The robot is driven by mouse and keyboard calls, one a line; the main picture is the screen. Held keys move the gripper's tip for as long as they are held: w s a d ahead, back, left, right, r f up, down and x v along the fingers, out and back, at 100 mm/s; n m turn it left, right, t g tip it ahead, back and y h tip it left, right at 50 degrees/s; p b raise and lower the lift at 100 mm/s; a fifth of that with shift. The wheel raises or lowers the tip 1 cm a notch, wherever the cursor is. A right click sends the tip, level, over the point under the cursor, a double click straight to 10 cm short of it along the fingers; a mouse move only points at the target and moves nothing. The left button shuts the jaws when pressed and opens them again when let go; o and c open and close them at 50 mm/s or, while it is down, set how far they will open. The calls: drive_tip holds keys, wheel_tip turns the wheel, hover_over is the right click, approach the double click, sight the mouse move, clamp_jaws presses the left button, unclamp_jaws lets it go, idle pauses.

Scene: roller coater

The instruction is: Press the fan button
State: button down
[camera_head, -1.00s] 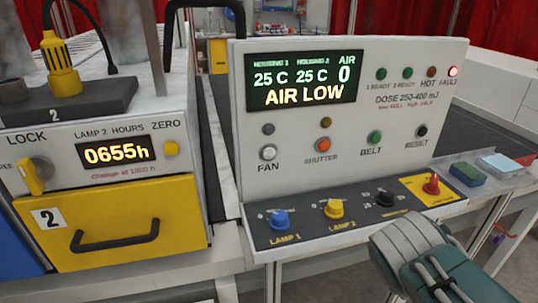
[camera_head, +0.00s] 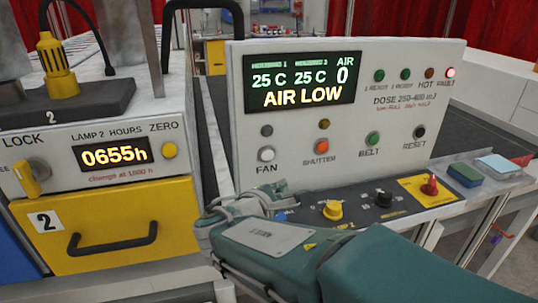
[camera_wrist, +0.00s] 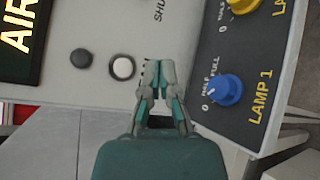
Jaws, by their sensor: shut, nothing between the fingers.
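The white round fan button (camera_head: 267,154) sits above the FAN label on the upright face of the grey control panel (camera_head: 205,155). It also shows in the wrist view (camera_wrist: 123,68), with a dark unlit indicator (camera_wrist: 81,58) beside it. My gripper (camera_head: 279,187) is just below the button in the head view. In the wrist view my gripper (camera_wrist: 159,66) has its fingertips together and empty, a little to the right of the button. I cannot tell how far the tips are from the panel face.
The orange SHUTTER button (camera_head: 322,146) and green BELT button (camera_head: 373,139) are to the right. Below is a sloped panel with a blue LAMP 1 knob (camera_wrist: 222,90), a yellow knob (camera_head: 332,210) and a red switch (camera_head: 430,186). The display (camera_head: 304,81) reads AIR LOW.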

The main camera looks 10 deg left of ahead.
sight(273, 157)
drive_tip(key=shift+d, duration=0.15)
drive_tip(key=shift+w, duration=0.1)
drive_tip(key=shift+w+a, duration=0.65)
drive_tip(key=shift+w, duration=0.65)
drive_tip(key=shift+w+a, duration=0.7)
drive_tip(key=shift+w, duration=0.6)
drive_tip(key=shift+w+a, duration=0.65)
drive_tip(key=shift+w, duration=0.65)
drive_tip(key=shift+w, duration=0.1)
drive_tip(key=shift+w+a+r, duration=0.1)
drive_tip(key=shift+w, duration=0.1)
drive_tip(key=shift+w+a, duration=0.2)
drive_tip(key=shift+w, duration=0.2)
drive_tip(key=shift+s, duration=0.1)
drive_tip(key=shift+s+d, duration=0.35)
drive_tip(key=shift+s, duration=0.35)
